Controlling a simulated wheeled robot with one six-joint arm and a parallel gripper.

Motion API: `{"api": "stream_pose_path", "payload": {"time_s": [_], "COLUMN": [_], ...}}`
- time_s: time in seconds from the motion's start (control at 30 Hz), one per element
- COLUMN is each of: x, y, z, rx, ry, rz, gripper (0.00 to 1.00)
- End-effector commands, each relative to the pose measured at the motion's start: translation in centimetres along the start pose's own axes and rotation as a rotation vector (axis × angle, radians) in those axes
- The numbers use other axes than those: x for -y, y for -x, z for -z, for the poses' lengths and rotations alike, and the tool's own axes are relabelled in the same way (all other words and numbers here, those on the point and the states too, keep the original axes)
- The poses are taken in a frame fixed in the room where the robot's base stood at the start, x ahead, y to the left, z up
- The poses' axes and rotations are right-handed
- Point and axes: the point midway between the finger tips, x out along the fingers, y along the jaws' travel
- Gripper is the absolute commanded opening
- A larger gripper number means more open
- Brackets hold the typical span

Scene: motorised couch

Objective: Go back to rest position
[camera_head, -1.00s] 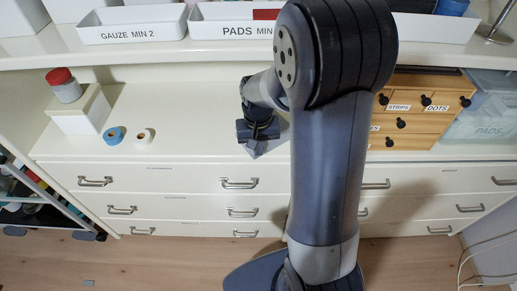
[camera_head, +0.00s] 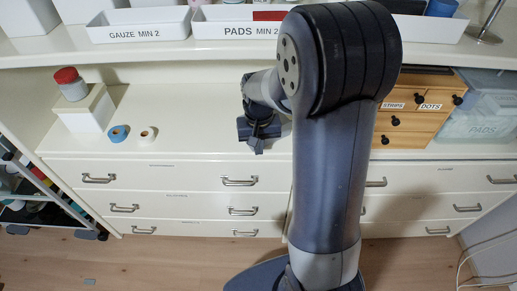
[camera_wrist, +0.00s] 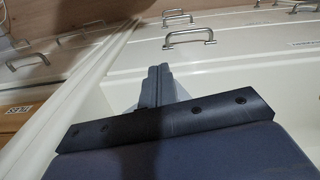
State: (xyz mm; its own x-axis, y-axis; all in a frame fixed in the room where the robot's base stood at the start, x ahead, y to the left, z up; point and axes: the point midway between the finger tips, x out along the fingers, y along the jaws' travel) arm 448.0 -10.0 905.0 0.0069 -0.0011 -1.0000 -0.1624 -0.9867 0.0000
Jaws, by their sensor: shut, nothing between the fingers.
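My gripper (camera_head: 257,148) is at the end of my folded dark arm, in front of the white cabinet (camera_head: 200,152), a little above its drawers in the head view. A wide dark bar lies across the near part of that view. My upper arm hides part of the cabinet front and of the open shelf behind it.
On the shelf are a red-lidded jar (camera_head: 70,84) on a white box (camera_head: 88,110), blue tape (camera_head: 118,134), white tape (camera_head: 147,134) and a wooden drawer box (camera_head: 420,115). Trays, including the gauze tray (camera_head: 140,28), stand above. A cart (camera_head: 40,200) is at left. Wooden floor (camera_head: 160,265) lies below.

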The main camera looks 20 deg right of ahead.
Motion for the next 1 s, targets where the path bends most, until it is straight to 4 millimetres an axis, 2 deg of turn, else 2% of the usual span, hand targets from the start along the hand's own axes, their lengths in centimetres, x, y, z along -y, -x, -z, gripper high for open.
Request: {"api": "stream_pose_path", "payload": {"time_s": [0.3,0.43,0.63,1.0], "x": [0.0,0.0,0.0,0.0], "y": [5.7,7.3,8.3,7.9], "z": [0.1,0.1,0.0,-0.1], "rx": [-0.003,-0.001,0.002,0.004], "ry": [0.0,0.0,0.0,0.0], "rz": [0.0,0.0,0.0,-0.001], "gripper": [0.0,0.0,0.0,0.0]}}
